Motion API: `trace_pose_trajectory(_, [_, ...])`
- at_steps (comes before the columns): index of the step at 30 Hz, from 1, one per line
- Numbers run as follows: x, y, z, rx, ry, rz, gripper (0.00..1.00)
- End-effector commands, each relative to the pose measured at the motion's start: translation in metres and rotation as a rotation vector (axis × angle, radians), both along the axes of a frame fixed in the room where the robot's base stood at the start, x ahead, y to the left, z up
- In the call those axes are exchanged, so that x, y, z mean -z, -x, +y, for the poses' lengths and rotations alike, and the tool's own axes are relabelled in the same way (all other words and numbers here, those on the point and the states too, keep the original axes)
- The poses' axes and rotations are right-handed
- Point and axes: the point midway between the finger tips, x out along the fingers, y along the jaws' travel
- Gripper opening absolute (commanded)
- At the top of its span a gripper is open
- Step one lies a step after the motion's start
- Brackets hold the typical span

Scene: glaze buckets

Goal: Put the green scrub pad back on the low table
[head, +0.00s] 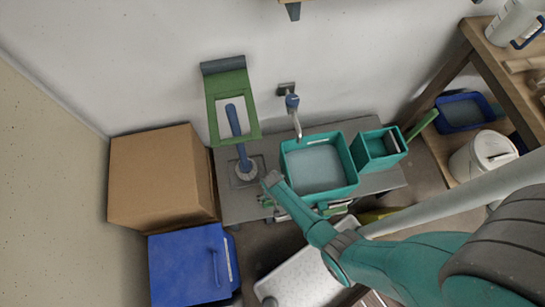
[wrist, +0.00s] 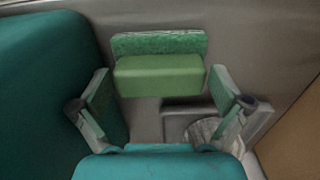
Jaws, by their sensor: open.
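The green scrub pad (wrist: 160,76) shows in the wrist view as a light green block with a darker, rough green strip along its far edge. It appears to lie on the grey low table (wrist: 146,118), beside the teal basin. My gripper (wrist: 159,92) is open, with one finger to each side of the pad and visible gaps between. In the head view my gripper (head: 270,190) is over the low table (head: 232,206), just left of the basin. I cannot make out the pad there; my gripper may hide it.
The teal basin (head: 349,184) stands close right of my gripper under a tap (head: 295,112). A blue upright handle (head: 233,120) on a round pale base stands close left. A smaller teal bin (head: 378,150) is at right. A cardboard box (head: 155,180) and blue box (head: 185,268) stand left.

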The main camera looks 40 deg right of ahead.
Motion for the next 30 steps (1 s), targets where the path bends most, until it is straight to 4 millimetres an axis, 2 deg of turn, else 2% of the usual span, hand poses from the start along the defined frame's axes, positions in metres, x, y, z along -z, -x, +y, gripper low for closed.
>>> trace_pose_trajectory(8, [-0.015,0.0,0.0,0.0,0.0,-0.002,1.0])
trace_pose_trajectory(24, [-0.099,0.0,0.0,0.0,0.0,-0.002,1.0])
trace_pose_trajectory(30, [-0.118,0.0,0.0,0.0,0.0,-0.001,1.0])
